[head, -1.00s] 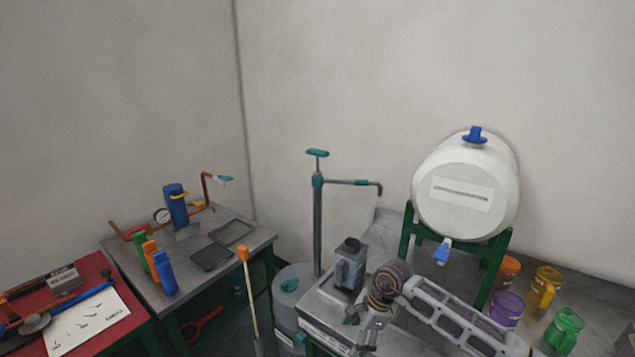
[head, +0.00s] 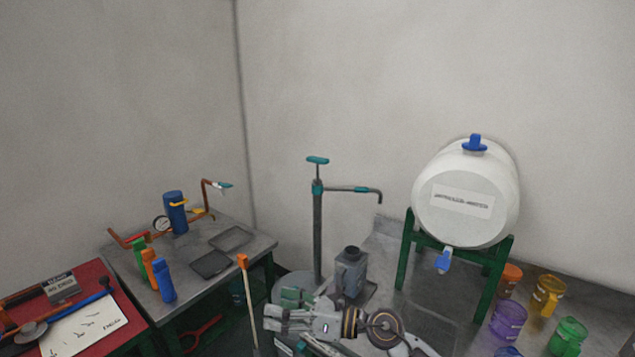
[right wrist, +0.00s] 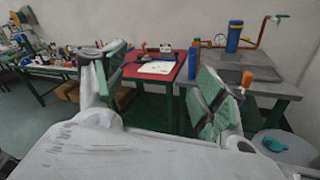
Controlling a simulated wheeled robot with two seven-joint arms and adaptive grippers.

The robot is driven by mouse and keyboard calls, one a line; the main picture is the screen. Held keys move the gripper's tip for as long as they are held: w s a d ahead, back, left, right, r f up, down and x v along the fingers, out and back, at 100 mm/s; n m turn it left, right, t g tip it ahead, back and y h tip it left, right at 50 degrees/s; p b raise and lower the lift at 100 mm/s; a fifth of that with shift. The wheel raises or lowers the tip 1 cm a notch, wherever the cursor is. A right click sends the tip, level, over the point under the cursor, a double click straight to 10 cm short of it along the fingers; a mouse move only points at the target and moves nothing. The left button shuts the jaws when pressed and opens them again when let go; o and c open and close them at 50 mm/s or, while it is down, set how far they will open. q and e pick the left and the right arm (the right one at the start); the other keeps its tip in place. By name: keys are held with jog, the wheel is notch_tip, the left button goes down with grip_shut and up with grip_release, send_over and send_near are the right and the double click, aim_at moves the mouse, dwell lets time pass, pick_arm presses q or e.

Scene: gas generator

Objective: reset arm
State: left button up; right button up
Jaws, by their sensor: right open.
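My right gripper (head: 283,318) is in the lower middle of the head view, its arm coming in from the lower right. It points left and is empty. In the right wrist view its two green-padded fingers (right wrist: 162,88) stand wide apart with nothing between them. The grey jug (head: 350,272) stands upright just behind my right arm, apart from the fingers as far as I can tell. My left arm and gripper are not in view.
A white barrel (head: 463,225) sits on a green stand at the right, with coloured jugs (head: 548,294) beside it. A hand pump (head: 318,230) rises behind my gripper. A grey table (head: 195,290) with bottles and a red table (head: 110,335) are at the left.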

jog(key=w+d+r+m+t+h, duration=0.45)
jog(key=d+r+m+t, duration=0.35)
jog(key=m+t, duration=0.7)
jog(key=s+d+f+m+g+h, duration=0.1)
jog(key=d+f+m+g+h, duration=0.2)
jog(key=d+f+m+h, duration=0.6)
jog(key=s+d+f+m+g+h, duration=0.2)
jog(key=d+f+m+h, duration=0.35)
jog(key=d+m, duration=0.65)
jog(key=s+d+f+m+g+y, duration=0.1)
jog(key=s+f+m+g, duration=0.4)
jog(key=s+f, duration=0.4)
jog(key=s+f+m+g+y, duration=0.1)
jog(key=s+f+m+g, duration=0.35)
jog(key=s, duration=0.75)
notch_tip(320, 180, down, 35)
jog(key=s+n+g, duration=0.1)
jog(key=s+g, duration=0.2)
jog(key=s+d+f, duration=0.2)
jog(key=s+f, duration=0.7)
jog(key=s, duration=0.2)
jog(key=s+d+f+g, duration=0.1)
jog(key=s+d+f, duration=0.1)
jog(key=s+f, duration=0.7)
jog(key=shift+s+f, duration=0.4)
jog(key=shift+s, duration=0.5)
